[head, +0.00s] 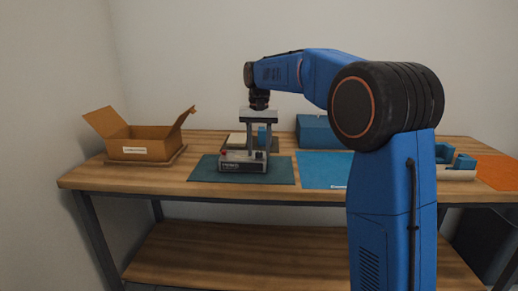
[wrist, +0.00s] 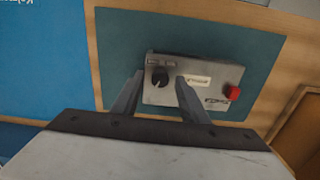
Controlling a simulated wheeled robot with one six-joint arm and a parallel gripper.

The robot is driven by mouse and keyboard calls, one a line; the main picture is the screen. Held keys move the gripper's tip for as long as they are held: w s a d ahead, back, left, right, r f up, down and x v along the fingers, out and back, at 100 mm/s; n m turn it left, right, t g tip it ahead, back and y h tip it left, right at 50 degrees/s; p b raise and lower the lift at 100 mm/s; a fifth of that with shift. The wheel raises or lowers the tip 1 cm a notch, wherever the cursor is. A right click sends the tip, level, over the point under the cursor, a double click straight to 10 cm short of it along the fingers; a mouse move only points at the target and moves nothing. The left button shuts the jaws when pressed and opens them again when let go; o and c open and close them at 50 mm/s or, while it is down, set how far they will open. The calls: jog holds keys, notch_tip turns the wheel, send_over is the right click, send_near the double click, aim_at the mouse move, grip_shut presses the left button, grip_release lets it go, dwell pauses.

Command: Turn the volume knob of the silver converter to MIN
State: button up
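The silver converter (head: 243,165) lies on a dark green mat (head: 203,172) on the table. In the wrist view the converter (wrist: 205,69) shows a black round knob (wrist: 159,77), a pale label and a red button (wrist: 232,92). My gripper (head: 258,149) points down over the converter's right part in the head view. In the wrist view my gripper (wrist: 160,76) is open, with the knob between its two fingertips. I cannot tell whether the fingers touch the knob. The scale marks around the knob are too small to read.
An open cardboard box (head: 140,147) stands at the left of the table. A blue mat (head: 325,172) lies to the right of the converter, with a blue box (head: 317,131) behind. An orange mat (head: 498,172) is at the far right. The table front edge is clear.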

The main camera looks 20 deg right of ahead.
grip_shut()
